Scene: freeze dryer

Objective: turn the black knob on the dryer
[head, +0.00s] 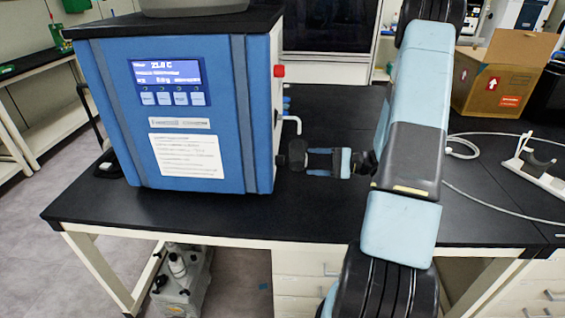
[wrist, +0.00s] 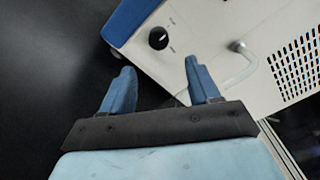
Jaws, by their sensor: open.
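The dryer (head: 115,90) is a blue box with a lit screen, at the left of the table in the head view. Its black knob (wrist: 158,38) shows in the wrist view on the pale side panel, round, with a white pointer mark. In the head view the side panel is edge-on, and the knob is hard to make out there. My gripper (head: 306,160) is just right of that panel, pointing left at it. In the wrist view my open, empty gripper (wrist: 158,72) has its fingers apart, with the knob beyond the tips, between them sideways; they appear not to touch it.
A red button (head: 279,71) is higher on the dryer's side. A pale bent pipe (wrist: 236,65) sticks out from the panel near the right finger. A cardboard box (head: 500,75) and white tubing (head: 490,205) are at the right. The black tabletop (head: 240,215) is clear in front.

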